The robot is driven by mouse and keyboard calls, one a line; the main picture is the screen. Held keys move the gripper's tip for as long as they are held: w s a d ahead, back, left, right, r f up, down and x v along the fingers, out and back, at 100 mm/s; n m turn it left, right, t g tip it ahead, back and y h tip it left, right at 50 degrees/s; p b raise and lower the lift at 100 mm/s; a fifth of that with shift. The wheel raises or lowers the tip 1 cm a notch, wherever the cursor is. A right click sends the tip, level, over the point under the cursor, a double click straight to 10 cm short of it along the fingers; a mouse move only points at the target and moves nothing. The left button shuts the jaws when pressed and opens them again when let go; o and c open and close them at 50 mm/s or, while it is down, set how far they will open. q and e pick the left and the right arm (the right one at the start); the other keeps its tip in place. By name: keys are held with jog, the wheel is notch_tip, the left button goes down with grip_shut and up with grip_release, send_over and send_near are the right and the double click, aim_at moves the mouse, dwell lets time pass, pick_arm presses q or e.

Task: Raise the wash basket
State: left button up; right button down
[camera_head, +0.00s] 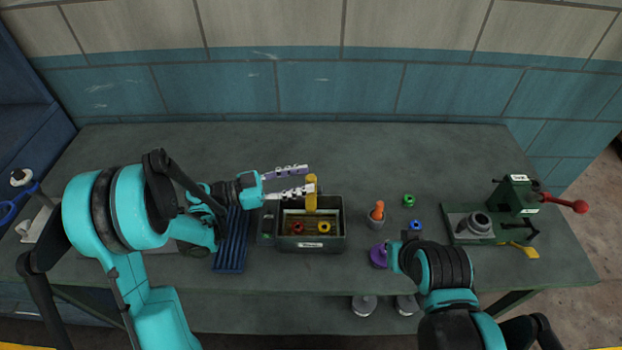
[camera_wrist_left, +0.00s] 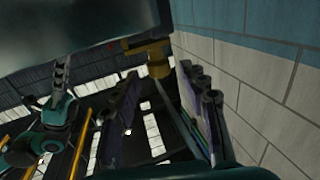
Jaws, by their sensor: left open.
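The wash basket's yellow upright handle (camera_head: 311,195) rises out of a dark grey tank (camera_head: 310,245) in the head view. A red ring (camera_head: 297,228) and a yellow ring (camera_head: 324,227) lie inside the tank; the basket's own body is hard to make out. My left gripper (camera_head: 309,179) is open, its fingers pointing right at the top of the handle. In the left wrist view the yellow handle (camera_wrist_left: 158,62) shows between and just beyond the two fingers (camera_wrist_left: 163,85); contact is not clear. My right arm comes in at lower right; its gripper (camera_head: 384,257) is small and unclear.
A blue ribbed tray (camera_head: 231,243) lies left of the tank. Right of it stand an orange-topped holder (camera_head: 376,216), a green ring (camera_head: 408,200) and a blue ring (camera_head: 415,225). A green press (camera_head: 505,215) with a red-knobbed lever is at far right. The table's back is clear.

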aim_at(312, 177)
pick_arm(q)
jog(key=shift+x, duration=1.5)
grip_shut()
